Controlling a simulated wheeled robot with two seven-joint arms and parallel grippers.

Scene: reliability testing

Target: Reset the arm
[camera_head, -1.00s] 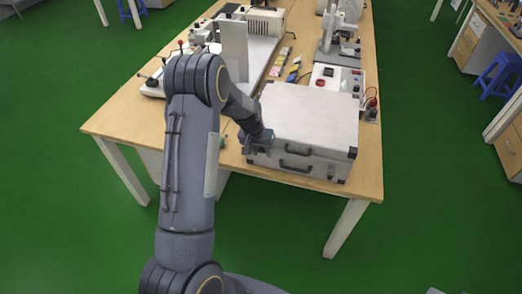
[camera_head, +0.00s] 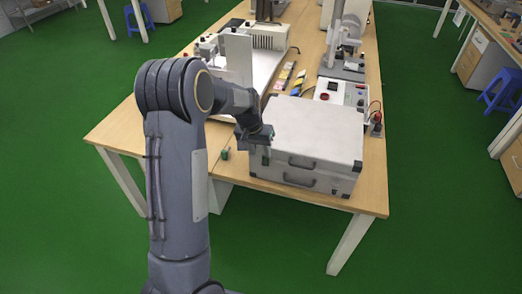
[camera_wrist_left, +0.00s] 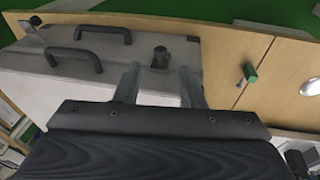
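My left gripper (camera_head: 256,148) is at the front left corner of the closed silver-grey case (camera_head: 312,130) on the wooden table. In the left wrist view my left gripper (camera_wrist_left: 158,78) has its two fingers apart, with nothing held between them. The case's side with dark handles (camera_wrist_left: 103,34) and a dark latch shows beyond the fingers there. Whether a finger touches the case I cannot tell. My left arm (camera_head: 178,150) rises bent across the left of the head view. My right gripper is not in view.
A small green-ended item (camera_head: 225,154) lies on the table (camera_head: 115,125) left of the case; it also shows in the left wrist view (camera_wrist_left: 248,74). Lab devices crowd the table's back, with a red-and-black panel device (camera_head: 340,92) behind the case.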

